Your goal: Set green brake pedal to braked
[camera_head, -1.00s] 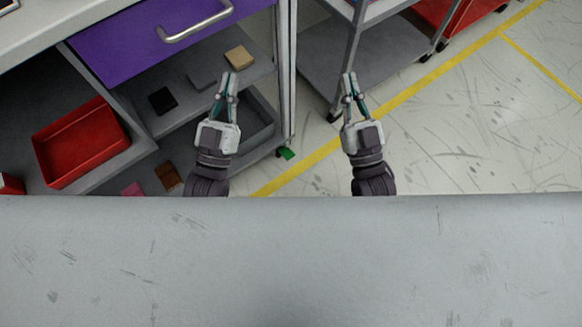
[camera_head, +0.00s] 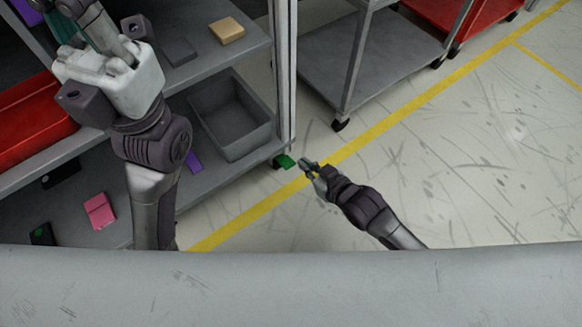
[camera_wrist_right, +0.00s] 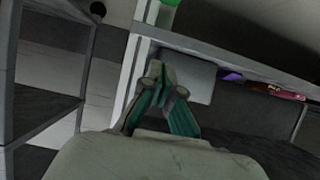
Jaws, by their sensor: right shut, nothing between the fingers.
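The green brake pedal (camera_head: 286,161) is a small flat tab at the caster by the foot of the near cart's upright. In the head view it is too small to tell its tilt. A green patch at the top edge of the right wrist view (camera_wrist_right: 168,3) is probably the same pedal, mostly cut off. My right gripper (camera_head: 306,164) is just right of the pedal in the head view, with a small gap between them in the picture. It is shut and empty, fingertips together in the wrist view (camera_wrist_right: 158,72). My left gripper (camera_head: 75,18) is at the top left, its tips partly cut off.
The near cart's shelves hold a grey bin (camera_head: 240,140), a red tray (camera_head: 30,120), a tan block (camera_head: 227,30) and a pink block (camera_head: 100,211). A second cart (camera_head: 345,65) stands beyond. The floor (camera_head: 480,170) at right is clear, with a yellow line.

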